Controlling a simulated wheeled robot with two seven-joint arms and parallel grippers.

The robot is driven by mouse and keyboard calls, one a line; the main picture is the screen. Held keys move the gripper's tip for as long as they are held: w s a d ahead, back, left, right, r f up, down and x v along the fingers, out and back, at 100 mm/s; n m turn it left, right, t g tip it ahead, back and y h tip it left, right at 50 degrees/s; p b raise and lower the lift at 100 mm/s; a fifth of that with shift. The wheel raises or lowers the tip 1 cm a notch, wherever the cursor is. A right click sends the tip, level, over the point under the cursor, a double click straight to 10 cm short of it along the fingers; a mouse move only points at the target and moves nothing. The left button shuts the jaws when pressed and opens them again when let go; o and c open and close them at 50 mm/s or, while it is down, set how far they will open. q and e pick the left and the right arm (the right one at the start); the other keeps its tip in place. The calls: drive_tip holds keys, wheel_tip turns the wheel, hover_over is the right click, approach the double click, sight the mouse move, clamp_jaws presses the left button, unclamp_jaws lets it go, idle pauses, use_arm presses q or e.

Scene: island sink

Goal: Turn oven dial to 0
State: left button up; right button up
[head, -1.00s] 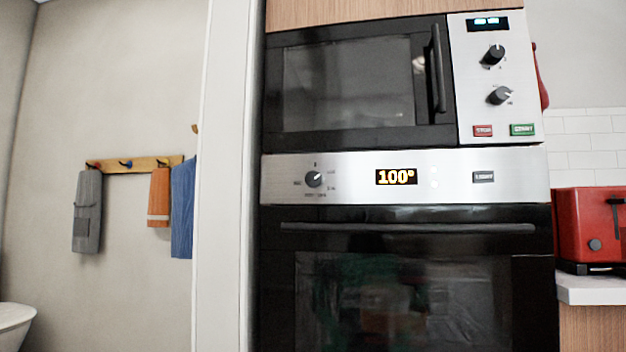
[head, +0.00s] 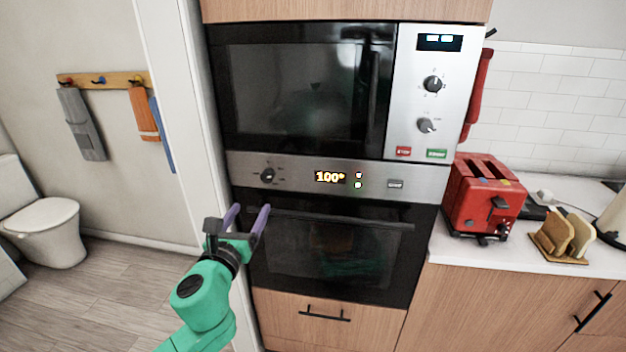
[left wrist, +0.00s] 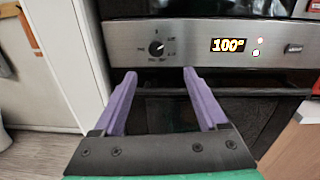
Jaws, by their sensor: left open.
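The oven dial (head: 267,175) is a small black knob on the left of the oven's steel panel (head: 300,180). It also shows in the left wrist view (left wrist: 156,47), just above the space between my fingers. The orange display (head: 330,177) reads 100°, and it reads the same in the left wrist view (left wrist: 229,45). My left gripper (head: 248,208) is open and empty, with two purple fingers in front of the oven, below and slightly left of the dial. In the left wrist view the fingers (left wrist: 157,72) point toward the panel, apart from the dial. My right gripper is not in view.
The oven handle (head: 340,220) runs across the door below the panel. A microwave (head: 300,95) with its own knobs is above. A red toaster (head: 487,195) and a toast rack (head: 562,238) stand on the counter at right. A door frame (head: 170,110) is at left.

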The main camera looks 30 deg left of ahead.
sight(267, 179)
use_arm(q)
drive_tip(key=x, duration=0.4)
drive_tip(key=p+x, duration=0.1)
drive_tip(key=x, duration=0.4)
drive_tip(key=p+x, duration=0.1)
drive_tip(key=x, duration=0.4)
drive_tip(key=shift+s+a+f, duration=0.1)
drive_tip(key=shift+a+f, duration=0.15)
drive_tip(key=shift+a, duration=0.05)
drive_tip(key=shift+w+a+f, duration=0.15)
drive_tip(key=shift+w+a, duration=0.05)
drive_tip(key=shift+w, duration=0.2)
drive_tip(key=shift+s, duration=0.1)
clamp_jaws()
